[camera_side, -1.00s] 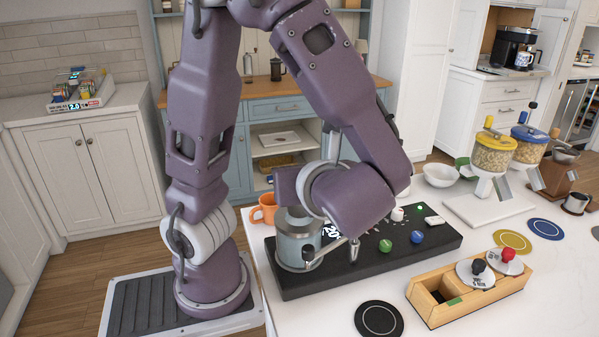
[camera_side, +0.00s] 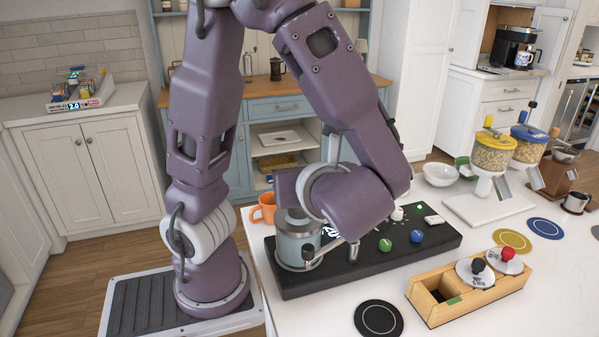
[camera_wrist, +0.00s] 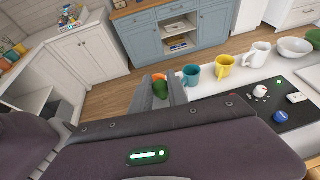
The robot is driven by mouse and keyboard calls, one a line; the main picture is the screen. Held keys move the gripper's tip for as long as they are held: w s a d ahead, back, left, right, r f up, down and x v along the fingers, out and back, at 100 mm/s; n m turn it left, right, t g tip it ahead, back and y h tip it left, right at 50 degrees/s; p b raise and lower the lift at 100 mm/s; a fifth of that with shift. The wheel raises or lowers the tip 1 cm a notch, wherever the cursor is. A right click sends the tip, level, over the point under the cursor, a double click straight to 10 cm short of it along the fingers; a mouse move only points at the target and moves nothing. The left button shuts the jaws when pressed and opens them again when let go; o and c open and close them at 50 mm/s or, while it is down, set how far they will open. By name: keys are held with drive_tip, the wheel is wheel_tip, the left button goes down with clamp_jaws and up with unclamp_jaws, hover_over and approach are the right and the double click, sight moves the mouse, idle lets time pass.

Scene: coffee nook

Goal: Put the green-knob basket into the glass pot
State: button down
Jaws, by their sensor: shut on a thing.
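My gripper (camera_wrist: 161,84) is shut on a green knob (camera_wrist: 160,92), which shows between the fingers in the wrist view. In the side view my gripper (camera_side: 331,246) hangs low over the black board, beside and partly in front of a pale glass pot (camera_side: 294,248) with a metallic upper part (camera_side: 292,223). My wrist hides part of this upper part. The basket body below the knob cannot be made out, so I cannot tell how far it sits inside the pot.
The black board (camera_side: 350,272) bears a green ball (camera_side: 385,245) and a blue ball (camera_side: 417,236). An orange mug (camera_side: 264,207) stands behind the pot. A wooden box (camera_side: 436,311) with black-knobbed and red-knobbed lids is front right. A dark coaster (camera_side: 379,319) lies in front.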

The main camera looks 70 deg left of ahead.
drive_tip(key=shift+f, duration=2.85)
idle(0.8)
drive_tip(key=c, duration=1.2)
unclamp_jaws()
drive_tip(key=shift+d, duration=0.1)
drive_tip(key=v, duration=0.7)
